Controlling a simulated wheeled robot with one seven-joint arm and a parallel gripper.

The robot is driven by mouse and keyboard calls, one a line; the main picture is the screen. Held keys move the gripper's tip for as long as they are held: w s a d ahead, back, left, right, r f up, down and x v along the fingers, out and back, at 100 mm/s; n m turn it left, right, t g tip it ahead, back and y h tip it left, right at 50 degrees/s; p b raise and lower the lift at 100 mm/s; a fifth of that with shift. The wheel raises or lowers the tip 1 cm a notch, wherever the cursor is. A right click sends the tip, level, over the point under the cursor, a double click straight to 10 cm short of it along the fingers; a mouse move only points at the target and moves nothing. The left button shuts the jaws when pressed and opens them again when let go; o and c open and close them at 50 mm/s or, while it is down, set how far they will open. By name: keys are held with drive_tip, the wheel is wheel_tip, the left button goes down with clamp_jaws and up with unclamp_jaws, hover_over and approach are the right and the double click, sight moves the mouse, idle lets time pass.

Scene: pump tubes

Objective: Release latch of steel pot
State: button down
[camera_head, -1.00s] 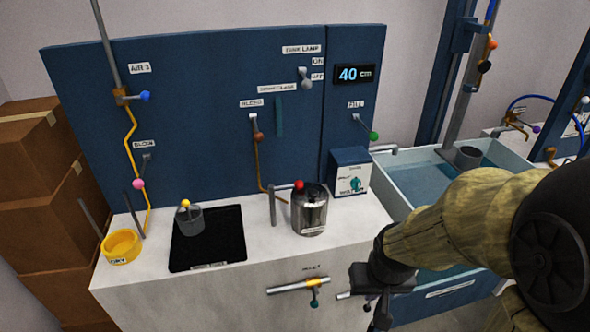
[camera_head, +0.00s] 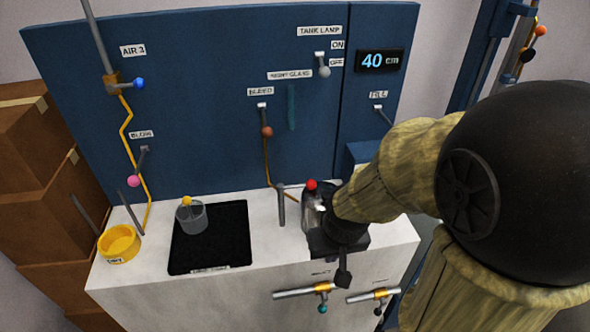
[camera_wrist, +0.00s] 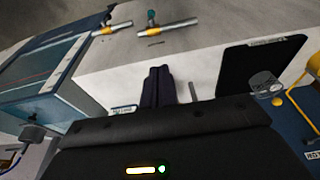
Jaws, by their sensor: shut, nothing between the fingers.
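The steel pot (camera_head: 311,214) stands on the white counter, left of my wrist in the head view. Its right side and lower part are hidden by my arm. A red ball (camera_head: 311,185) shows at its top, with a grey post (camera_head: 281,205) just to its left. I cannot make out the latch. My gripper (camera_head: 343,279) points down in front of the pot, near the counter's front edge. In the wrist view its two dark fingers (camera_wrist: 159,87) are together with nothing between them. I cannot tell whether they touch the pot.
A black mat (camera_head: 228,245) with a grey cup (camera_head: 191,216) and a yellow bowl (camera_head: 119,243) are at the left. Two valves stick out of the counter's front, one with a teal handle (camera_head: 322,309). The blue panel (camera_head: 215,110) stands behind. A water tank (camera_wrist: 45,70) shows in the wrist view.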

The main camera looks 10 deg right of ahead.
idle(0.3)
drive_tip(key=w+r+n+p, duration=0.1)
drive_tip(key=w+r+p, duration=0.1)
drive_tip(key=w, duration=1.3)
drive_tip(key=w+d+r+n+t+p, duration=0.1)
drive_tip(key=w+r+p, duration=0.2)
drive_tip(key=w, duration=1.2)
drive_tip(key=shift+y+p, duration=0.3)
drive_tip(key=shift+p, duration=0.6)
drive_tip(key=shift+w, duration=0.15)
